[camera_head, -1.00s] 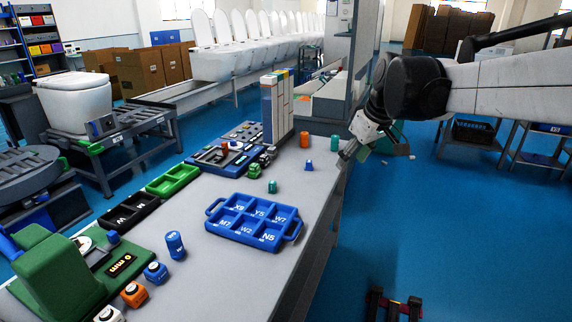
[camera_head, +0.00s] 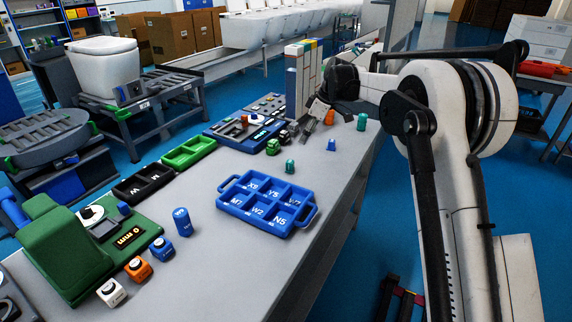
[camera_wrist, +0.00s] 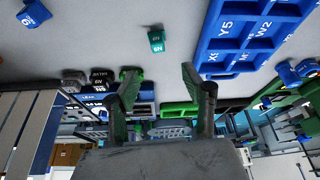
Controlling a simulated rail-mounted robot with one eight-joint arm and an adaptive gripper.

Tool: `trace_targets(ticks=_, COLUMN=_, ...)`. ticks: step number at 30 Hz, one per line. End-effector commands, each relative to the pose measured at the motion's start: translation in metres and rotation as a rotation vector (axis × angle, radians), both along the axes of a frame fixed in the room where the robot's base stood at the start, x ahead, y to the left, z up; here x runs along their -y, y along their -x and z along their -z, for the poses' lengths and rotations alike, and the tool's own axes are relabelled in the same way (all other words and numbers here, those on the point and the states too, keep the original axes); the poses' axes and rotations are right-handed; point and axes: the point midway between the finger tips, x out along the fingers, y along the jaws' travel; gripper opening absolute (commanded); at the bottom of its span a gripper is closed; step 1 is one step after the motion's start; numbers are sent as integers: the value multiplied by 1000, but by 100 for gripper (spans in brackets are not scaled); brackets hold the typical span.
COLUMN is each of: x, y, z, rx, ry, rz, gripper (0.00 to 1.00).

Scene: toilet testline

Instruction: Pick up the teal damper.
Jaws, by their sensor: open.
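A small teal damper (camera_head: 289,166) stands on the grey bench, just behind the blue tray. It also shows in the wrist view (camera_wrist: 156,40), with a white "6N" label, beyond and between my fingertips. A second, taller teal piece (camera_head: 362,121) stands farther back near the bench's right edge. My gripper (camera_head: 306,132) is above the back of the bench beside the upright colored-top binders. Its two fingers (camera_wrist: 159,84) are apart with nothing between them. A gap separates the fingers from the near teal damper.
A blue compartment tray (camera_head: 221,205) lies in front of the damper. A small blue piece (camera_head: 331,145) stands to its right, with an orange cylinder (camera_head: 329,117) behind. Tall binders (camera_head: 296,85) stand close to my gripper.

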Motion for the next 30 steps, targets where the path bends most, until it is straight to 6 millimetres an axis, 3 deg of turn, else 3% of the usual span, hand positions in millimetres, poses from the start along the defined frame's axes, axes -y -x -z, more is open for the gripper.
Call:
trace_targets(ticks=11, x=-13, y=-10, z=29, rx=-2, ry=-6, rz=-44, gripper=44)
trace_targets(ticks=22, x=-36, y=-16, z=87, rx=-2, ry=-6, rz=-42, gripper=44)
trace_targets(ticks=30, x=-41, y=-17, z=103, rx=-2, ry=-6, rz=-42, gripper=44)
